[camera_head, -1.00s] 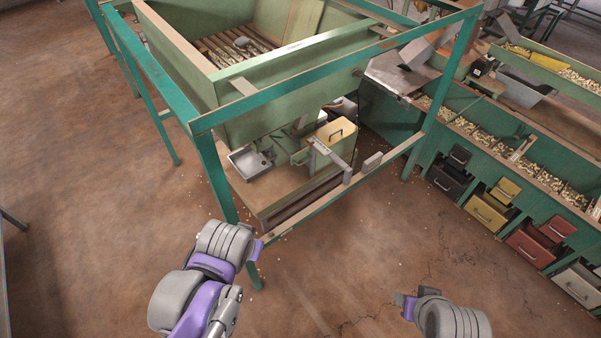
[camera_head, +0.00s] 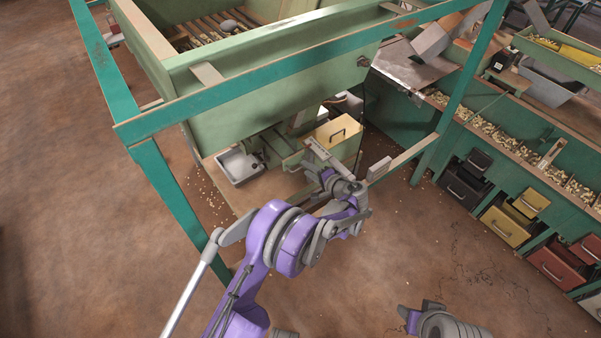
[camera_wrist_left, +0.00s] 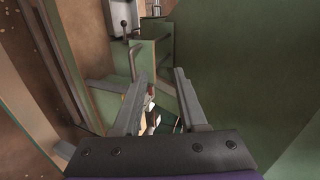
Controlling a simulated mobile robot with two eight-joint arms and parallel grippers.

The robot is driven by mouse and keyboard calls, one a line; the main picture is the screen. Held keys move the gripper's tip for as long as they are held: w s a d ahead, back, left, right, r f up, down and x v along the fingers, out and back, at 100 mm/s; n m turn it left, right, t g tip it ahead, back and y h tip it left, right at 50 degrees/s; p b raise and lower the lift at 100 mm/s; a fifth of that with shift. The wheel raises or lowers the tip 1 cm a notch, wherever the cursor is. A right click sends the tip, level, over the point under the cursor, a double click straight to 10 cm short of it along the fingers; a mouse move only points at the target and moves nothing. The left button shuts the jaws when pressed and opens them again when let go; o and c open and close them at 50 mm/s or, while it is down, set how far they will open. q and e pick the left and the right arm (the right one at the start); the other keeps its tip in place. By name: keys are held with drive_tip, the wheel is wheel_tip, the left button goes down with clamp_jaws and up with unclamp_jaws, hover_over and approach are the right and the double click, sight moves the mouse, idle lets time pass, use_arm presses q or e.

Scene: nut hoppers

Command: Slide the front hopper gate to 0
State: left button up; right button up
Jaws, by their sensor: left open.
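The green hopper (camera_head: 270,97) sits in a teal frame, with its lower outlet part behind my left arm. Under it is a grey strip with small marks (camera_head: 318,150), beside a yellow box with a dark handle (camera_head: 340,133). I cannot tell for sure which piece is the front gate, nor read the marks. My left gripper (camera_head: 326,178) is at the front of the frame, just below the marked strip. In the left wrist view its fingers (camera_wrist_left: 157,80) are apart and empty, with a thin bent rod (camera_wrist_left: 133,62) just beyond them.
A metal tray (camera_head: 239,166) is under the hopper at left. The teal front rail (camera_head: 300,72) crosses above my left arm, and a lower rail (camera_head: 410,153) runs at right. Green bins with coloured drawers (camera_head: 505,226) stand at right. The floor in front is clear.

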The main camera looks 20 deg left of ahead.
use_arm(q)
drive_tip(key=m+t+y+b, duration=0.1)
approach(300, 168)
drive_tip(key=b+x, duration=0.1)
drive_tip(key=x, duration=0.9)
drive_tip(key=shift+w+a+f, duration=0.1)
drive_tip(key=shift+w+f, duration=0.1)
drive_tip(key=shift+w, duration=0.05)
use_arm(e)
wheel_tip(300, 168, down, 3)
drive_tip(key=shift+w+f, duration=0.1)
use_arm(q)
drive_tip(key=shift+c, duration=0.2)
clamp_jaws()
idle(0.5)
